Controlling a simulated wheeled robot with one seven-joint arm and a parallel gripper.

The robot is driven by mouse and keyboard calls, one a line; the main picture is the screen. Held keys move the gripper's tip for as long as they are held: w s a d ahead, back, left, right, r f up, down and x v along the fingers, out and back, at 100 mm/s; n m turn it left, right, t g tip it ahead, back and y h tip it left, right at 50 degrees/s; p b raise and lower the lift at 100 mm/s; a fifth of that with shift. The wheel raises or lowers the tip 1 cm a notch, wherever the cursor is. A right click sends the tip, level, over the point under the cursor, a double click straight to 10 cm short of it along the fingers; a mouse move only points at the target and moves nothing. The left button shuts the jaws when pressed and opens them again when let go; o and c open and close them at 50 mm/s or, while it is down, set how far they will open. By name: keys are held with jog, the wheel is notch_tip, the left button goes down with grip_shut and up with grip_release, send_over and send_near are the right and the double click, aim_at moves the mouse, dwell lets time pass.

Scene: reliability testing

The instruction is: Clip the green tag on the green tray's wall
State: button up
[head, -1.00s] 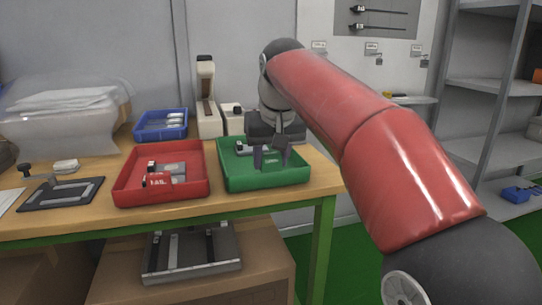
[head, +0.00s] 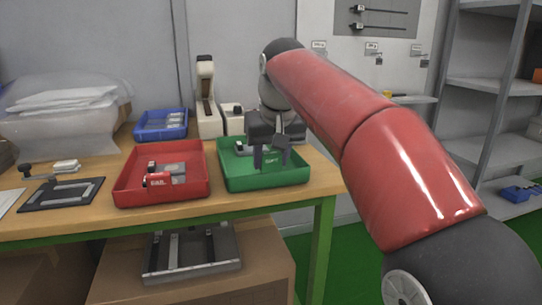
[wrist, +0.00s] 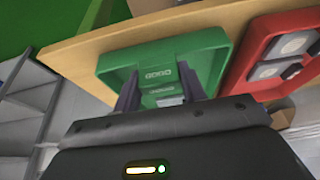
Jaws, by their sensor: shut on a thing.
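The green tray (head: 235,184) stands at the right end of the workbench; it also shows in the wrist view (wrist: 112,62). My gripper (head: 270,160) is over the tray near its front wall, fingers pointing down. In the wrist view my gripper (wrist: 160,92) has its fingers on both sides of the small green tag (wrist: 162,91), shut on it. A white-lettered label (wrist: 158,75) shows on the green surface just beyond the tag. I cannot tell whether the tag touches the tray's wall. My fingers partly hide the tag in the head view.
A blue bin (head: 160,133) and a beige upright device (head: 207,98) are behind. A dark plate (head: 60,194) lies far left. Shelving (head: 490,85) stands right.

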jog(key=shift+f, duration=0.35)
jog(key=o, duration=1)
jog(key=shift+o, duration=0.2)
jog(key=shift+r, duration=0.1)
jog(key=shift+r+p, duration=3.25)
jog(key=shift+r, duration=0.2)
jog(key=s+d+f+m, duration=0.1)
jog(key=s+d+f, duration=0.4)
jog(key=s, duration=0.3)
jog(key=s+d+f+m+t, duration=0.1)
jog(key=s+d+f, duration=0.4)
jog(key=s+f, duration=0.3)
jog(key=s+d+f+m+h, duration=0.1)
jog(key=s+d+f, duration=0.4)
jog(key=s, duration=0.5)
jog(key=shift+s+d+f, duration=0.15)
jog(key=shift+d+f, duration=0.1)
jog(key=shift+f, duration=0.55)
